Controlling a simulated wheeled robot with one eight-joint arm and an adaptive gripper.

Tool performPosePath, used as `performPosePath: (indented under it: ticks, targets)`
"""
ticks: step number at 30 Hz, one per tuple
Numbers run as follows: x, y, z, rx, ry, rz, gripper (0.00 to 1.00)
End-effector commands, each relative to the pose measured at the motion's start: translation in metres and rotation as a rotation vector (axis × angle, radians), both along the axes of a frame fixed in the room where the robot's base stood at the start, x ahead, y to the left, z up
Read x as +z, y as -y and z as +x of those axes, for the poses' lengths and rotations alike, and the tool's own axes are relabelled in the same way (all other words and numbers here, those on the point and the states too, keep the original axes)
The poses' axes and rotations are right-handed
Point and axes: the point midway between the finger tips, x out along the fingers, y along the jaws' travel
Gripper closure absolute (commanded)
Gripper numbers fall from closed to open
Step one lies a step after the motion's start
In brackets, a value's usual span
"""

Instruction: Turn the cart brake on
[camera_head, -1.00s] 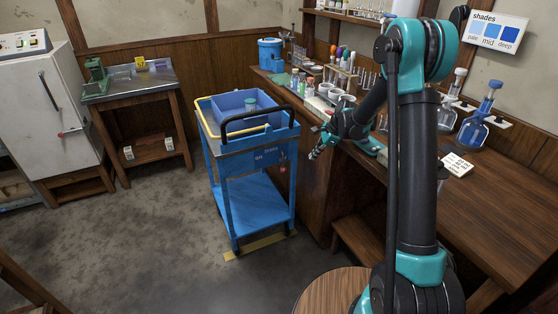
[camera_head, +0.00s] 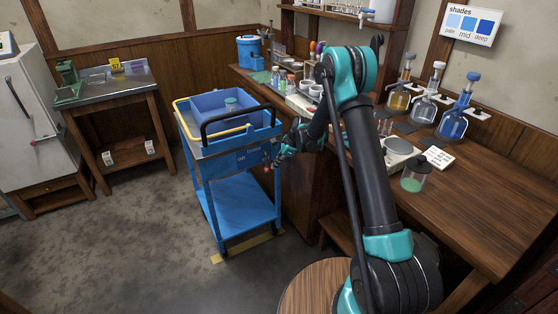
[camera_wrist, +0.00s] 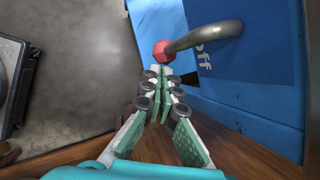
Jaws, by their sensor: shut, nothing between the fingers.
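The blue cart (camera_head: 236,205) stands beside the bench, with its handle end and labelled end panel towards me. In the wrist view its brake lever (camera_wrist: 212,36) is a grey curved bar ending in a red knob (camera_wrist: 163,52). The lever lies across the blue panel (camera_wrist: 255,75), close to the word "off"; an "on" label is not readable there. My gripper (camera_wrist: 164,72) is shut and empty, its fingertips right by the red knob. I cannot tell whether they touch it. In the head view my gripper (camera_head: 276,162) is at the cart's right front edge.
A blue bin (camera_head: 213,103) with a small green-topped container sits on the cart top, behind the black handle (camera_head: 243,121). The wooden bench (camera_head: 470,190) with glassware is close on the right. A stool (camera_head: 312,285) stands in front. Floor left of the cart is clear.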

Motion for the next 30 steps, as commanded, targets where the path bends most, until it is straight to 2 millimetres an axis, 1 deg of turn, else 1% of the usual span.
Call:
performPosePath:
  ticks: [5,17,30]
  targets:
    - [-0.0054,-0.0029,0.0004,0.000,0.000,0.000,1.00]
    - [-0.0056,-0.0030,0.0004,0.000,-0.005,0.008,1.00]
    - [-0.0077,-0.0067,-0.0023,0.000,-0.048,0.071,1.00]
